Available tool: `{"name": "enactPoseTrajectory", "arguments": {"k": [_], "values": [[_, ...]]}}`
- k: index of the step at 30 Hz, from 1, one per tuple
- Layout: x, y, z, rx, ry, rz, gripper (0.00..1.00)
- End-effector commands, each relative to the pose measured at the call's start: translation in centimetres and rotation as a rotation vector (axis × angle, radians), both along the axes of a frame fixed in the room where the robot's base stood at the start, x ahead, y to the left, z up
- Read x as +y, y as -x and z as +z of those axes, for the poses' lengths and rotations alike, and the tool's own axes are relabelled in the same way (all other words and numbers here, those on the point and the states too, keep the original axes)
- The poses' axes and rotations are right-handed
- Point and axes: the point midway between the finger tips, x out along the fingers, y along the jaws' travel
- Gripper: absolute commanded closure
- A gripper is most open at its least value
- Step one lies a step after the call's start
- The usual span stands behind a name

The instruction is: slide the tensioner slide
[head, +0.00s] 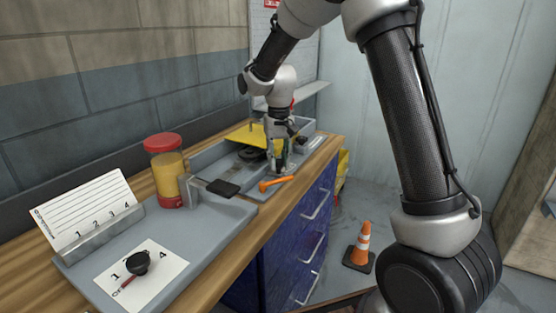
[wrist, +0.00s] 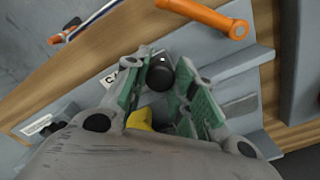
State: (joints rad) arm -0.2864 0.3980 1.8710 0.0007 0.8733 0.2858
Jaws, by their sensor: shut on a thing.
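My gripper (head: 278,168) is low over the far tray on the bench, just behind the orange lever. In the wrist view my gripper (wrist: 163,84) has its green-padded fingers closed around a black round knob (wrist: 160,74), which I take to be the grip of the tensioner slide. The slide's body and track are mostly hidden by the fingers. A bit of yellow (wrist: 140,119) shows between the fingers, closer to the wrist. In the head view the knob is hidden behind my gripper.
An orange lever (head: 275,182) lies close in front of my gripper. A yellow plate (head: 245,136) is behind it. A black pad (head: 222,187), a red-lidded jar (head: 166,168) and a black dial (head: 138,262) stand nearer. A cone (head: 362,246) is on the floor.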

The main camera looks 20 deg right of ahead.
Motion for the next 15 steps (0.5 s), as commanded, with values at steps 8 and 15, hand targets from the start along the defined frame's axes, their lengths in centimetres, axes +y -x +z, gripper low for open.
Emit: {"name": "enactPoseTrajectory", "arguments": {"k": [8, 15], "values": [[-1.6, -1.6, 0.1, -0.001, 0.000, 0.000, 1.00], [-1.6, -1.6, 0.1, -0.001, 0.000, 0.000, 0.56]]}}
